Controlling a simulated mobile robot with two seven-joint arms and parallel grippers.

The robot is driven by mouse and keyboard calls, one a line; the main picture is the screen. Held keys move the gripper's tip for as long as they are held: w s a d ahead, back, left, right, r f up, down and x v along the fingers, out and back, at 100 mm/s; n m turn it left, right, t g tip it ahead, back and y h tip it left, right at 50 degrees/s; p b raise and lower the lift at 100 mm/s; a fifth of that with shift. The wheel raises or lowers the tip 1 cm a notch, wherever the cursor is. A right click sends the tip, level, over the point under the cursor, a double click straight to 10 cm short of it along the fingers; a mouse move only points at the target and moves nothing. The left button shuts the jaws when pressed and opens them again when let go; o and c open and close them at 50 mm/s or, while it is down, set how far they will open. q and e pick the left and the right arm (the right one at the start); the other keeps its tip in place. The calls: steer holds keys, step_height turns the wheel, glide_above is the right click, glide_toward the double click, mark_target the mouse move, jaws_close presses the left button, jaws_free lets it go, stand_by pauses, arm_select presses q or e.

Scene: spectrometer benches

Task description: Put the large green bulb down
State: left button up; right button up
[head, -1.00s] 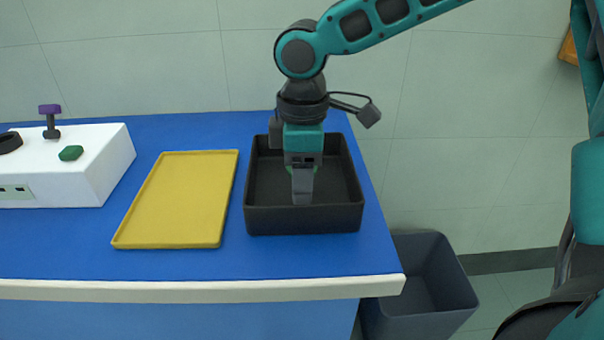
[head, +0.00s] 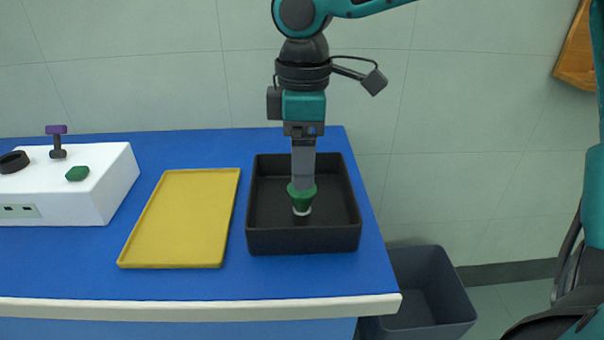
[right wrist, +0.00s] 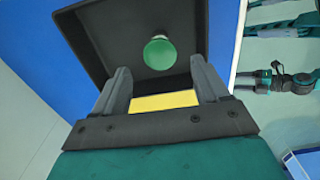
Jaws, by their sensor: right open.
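The large green bulb (head: 302,197) stands in the black tray (head: 303,241), its pale base down toward the tray floor. My right gripper (head: 303,181) is directly above it, fingers pointing down. In the right wrist view the green bulb (right wrist: 159,53) shows beyond the fingertips, and the two fingers (right wrist: 160,68) are spread wide with nothing between them. The black tray's wall (right wrist: 82,50) is around the bulb in that view. My left gripper is not in view.
A yellow tray (head: 185,215) lies empty left of the black tray. A white box (head: 110,195) with a black ring (head: 13,162), a purple-topped knob (head: 56,130) and a green piece (head: 77,173) stands farther left. A grey bin (head: 430,290) is on the floor beside the blue bench (head: 90,280).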

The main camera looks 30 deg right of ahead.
step_height(320, 180, up, 4)
steer(key=shift+r+p, duration=0.1)
steer(key=shift+p, duration=0.3)
steer(key=shift+s, duration=0.1)
